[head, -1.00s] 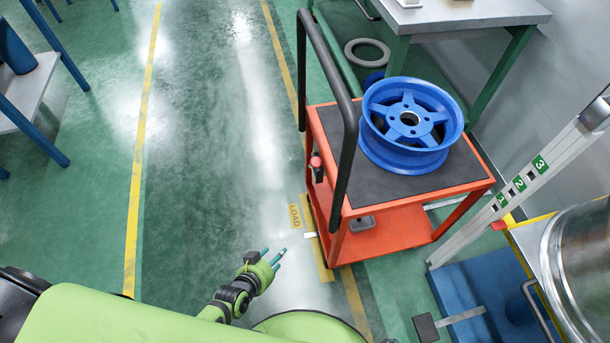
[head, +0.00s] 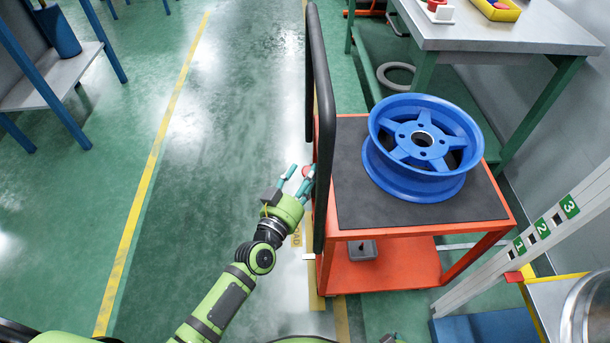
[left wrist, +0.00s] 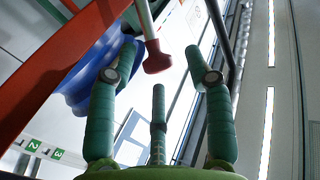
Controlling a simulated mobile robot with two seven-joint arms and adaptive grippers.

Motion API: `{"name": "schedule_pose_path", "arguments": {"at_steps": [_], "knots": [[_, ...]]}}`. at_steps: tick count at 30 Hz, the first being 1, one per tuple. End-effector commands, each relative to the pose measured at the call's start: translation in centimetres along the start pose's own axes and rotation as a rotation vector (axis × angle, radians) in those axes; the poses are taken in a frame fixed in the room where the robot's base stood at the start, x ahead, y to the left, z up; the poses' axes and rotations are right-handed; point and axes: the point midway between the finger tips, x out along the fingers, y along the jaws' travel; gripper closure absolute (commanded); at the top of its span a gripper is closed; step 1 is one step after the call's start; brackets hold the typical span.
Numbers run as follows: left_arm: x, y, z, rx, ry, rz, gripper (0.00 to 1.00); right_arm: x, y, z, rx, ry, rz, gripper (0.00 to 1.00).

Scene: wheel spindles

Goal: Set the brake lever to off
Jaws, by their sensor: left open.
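The brake lever (left wrist: 145,18) has a red knob (left wrist: 157,58) at its end. In the left wrist view the knob is between the spread fingers of my left gripper (left wrist: 160,72), towards their tips, with gaps on both sides. In the head view the knob (head: 306,171) shows at the left side of the orange cart (head: 375,234), partly hidden by the fingers of my left gripper (head: 297,180). The gripper is open and holds nothing. The lever's shaft and pivot are mostly hidden in the head view.
A blue wheel rim (head: 422,147) lies on the cart's dark top. The cart's black handle (head: 324,130) rises just right of my left gripper. A grey workbench (head: 500,30) stands behind. The green floor left of the cart is clear.

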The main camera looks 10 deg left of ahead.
Motion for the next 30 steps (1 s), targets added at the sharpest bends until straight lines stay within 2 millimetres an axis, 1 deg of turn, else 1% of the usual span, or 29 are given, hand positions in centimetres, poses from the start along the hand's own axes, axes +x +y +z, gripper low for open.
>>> {"name": "schedule_pose_path", "arguments": {"at_steps": [1,4,11,14,15,25,30], "knots": [[0.43,-0.02,0.06,0.0,0.0,-0.001,0.49,0.03,-0.01,0.09,0.001,-0.003,0.0,0.48],[0.82,-0.03,0.02,-0.001,0.0,-0.001,0.49,-0.02,-0.03,0.05,0.001,-0.004,0.0,0.48],[0.87,-0.03,0.02,-0.001,-0.001,0.0,0.49,-0.04,-0.03,-0.03,0.002,-0.003,0.0,0.48],[0.85,-0.02,0.03,-0.001,-0.001,0.0,0.85,-0.04,-0.03,-0.03,0.001,-0.003,0.0,0.48],[0.85,-0.02,0.03,-0.001,-0.001,0.0,1.0,-0.04,-0.03,-0.03,0.002,-0.003,0.0,0.48],[0.89,-0.08,-0.11,-0.002,-0.006,0.0,1.0,-0.32,-0.01,-0.19,0.001,0.004,0.0,0.48],[1.1,-0.22,-0.48,-0.013,-0.028,0.001,1.0,-0.29,0.42,-0.12,-0.008,0.035,0.004,0.48]]}}
